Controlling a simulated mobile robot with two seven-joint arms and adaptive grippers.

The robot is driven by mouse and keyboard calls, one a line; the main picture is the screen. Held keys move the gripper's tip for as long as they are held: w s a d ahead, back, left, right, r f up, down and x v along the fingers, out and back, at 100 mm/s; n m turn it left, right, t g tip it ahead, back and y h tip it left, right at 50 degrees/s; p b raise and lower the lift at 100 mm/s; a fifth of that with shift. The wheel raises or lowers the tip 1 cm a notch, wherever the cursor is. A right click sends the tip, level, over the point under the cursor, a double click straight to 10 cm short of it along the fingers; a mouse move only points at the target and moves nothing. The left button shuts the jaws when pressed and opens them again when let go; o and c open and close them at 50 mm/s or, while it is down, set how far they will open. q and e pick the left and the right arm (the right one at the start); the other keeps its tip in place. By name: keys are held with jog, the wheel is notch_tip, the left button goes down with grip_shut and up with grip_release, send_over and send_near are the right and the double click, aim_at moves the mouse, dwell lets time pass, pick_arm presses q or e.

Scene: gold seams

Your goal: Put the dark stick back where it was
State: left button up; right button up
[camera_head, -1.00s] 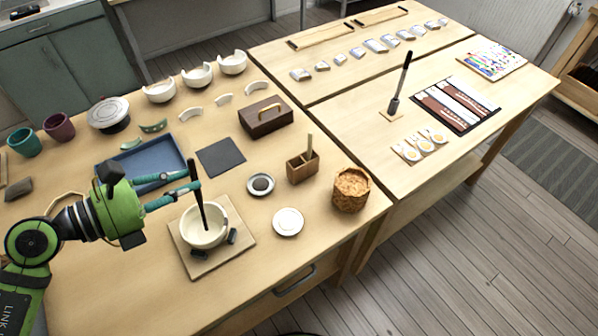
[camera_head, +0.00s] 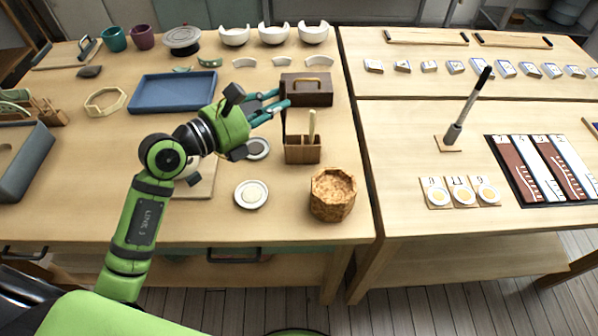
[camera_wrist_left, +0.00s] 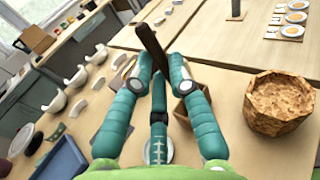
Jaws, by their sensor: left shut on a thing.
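The dark stick (camera_head: 284,122) is held upright in my left gripper (camera_head: 281,97). Its lower part meets the left side of the small wooden holder (camera_head: 303,153) in the head view; I cannot tell whether its tip is inside or just above. A light stick (camera_head: 312,124) stands in the holder's right part. In the left wrist view, the dark stick (camera_wrist_left: 149,42) is pinched between the teal fingers (camera_wrist_left: 155,70), and the holder (camera_wrist_left: 187,108) is partly hidden behind a finger. My right gripper is not in view.
A brown box with a gold handle (camera_head: 306,89) is behind.

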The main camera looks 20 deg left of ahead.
aim_at(284, 131)
pick_arm(q)
jog(key=w, duration=0.1)
jog(key=w+t+b, duration=0.1)
jog(key=w+f+y+b, duration=0.1)
jog(key=shift+w+d+t, duration=0.25)
jog(key=shift+d+t, duration=0.15)
notch_tip(284, 131, down, 5)
jog(key=shift+f+b, duration=0.1)
jog(key=shift+b, duration=0.45)
jog(key=shift+f, duration=0.6)
jog(key=shift+f+b, duration=0.55)
jog(key=shift+f, duration=0.9)
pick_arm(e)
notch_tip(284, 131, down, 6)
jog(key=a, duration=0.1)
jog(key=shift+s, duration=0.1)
pick_arm(q)
jog(key=shift+f, duration=0.2)
jog(key=o, duration=0.7)
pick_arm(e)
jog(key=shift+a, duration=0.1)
pick_arm(q)
jog(key=shift+o, duration=0.2)
jog(key=shift+r, duration=0.1)
